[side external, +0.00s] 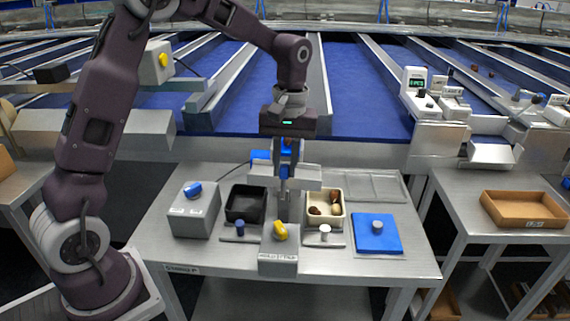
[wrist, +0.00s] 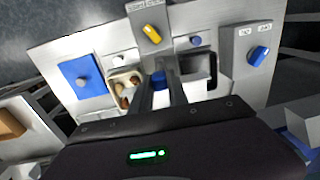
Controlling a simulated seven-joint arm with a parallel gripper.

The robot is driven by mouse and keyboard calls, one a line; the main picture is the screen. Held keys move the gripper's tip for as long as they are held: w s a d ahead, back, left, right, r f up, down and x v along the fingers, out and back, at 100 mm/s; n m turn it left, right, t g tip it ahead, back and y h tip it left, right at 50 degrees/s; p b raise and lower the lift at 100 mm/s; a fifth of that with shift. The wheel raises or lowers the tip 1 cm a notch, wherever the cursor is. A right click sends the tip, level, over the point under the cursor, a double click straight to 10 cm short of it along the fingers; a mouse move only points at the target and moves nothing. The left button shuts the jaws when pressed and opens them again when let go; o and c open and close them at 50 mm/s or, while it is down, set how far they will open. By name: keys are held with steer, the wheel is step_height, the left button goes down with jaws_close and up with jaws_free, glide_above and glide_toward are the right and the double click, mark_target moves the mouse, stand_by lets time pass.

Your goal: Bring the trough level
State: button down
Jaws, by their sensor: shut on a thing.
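The trough (side external: 307,178) is a pale grey piece across the top of a grey post in the middle of the table. It looks close to level in the side external view; I cannot tell an exact tilt. My gripper (side external: 285,170) points down over its middle and is shut on a small blue part there, apparently its handle. That blue part (wrist: 158,77) also shows between my fingers in the wrist view. My gripper and the post hide much of the trough. A black bin (side external: 229,217) stands left of the post, and a cream bin (side external: 342,222) with brown dates stands right.
A grey block with a yellow knob (side external: 280,231) stands at the front. A grey box with a blue knob (side external: 193,190) stands at the left, and a blue pad (side external: 366,246) with a grey knob lies at the right. A flat grey tray (side external: 385,186) lies behind.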

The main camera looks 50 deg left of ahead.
stand_by(0.8)
steer(key=shift+s+a, duration=0.2)
steer(key=c, duration=1.3)
jaws_free()
steer(key=shift+r, duration=0.15)
step_height(320, 180, up, 6)
steer(key=shift+w+d+f, duration=0.1)
steer(key=shift+w+d, duration=0.05)
steer(key=shift+r, duration=0.55)
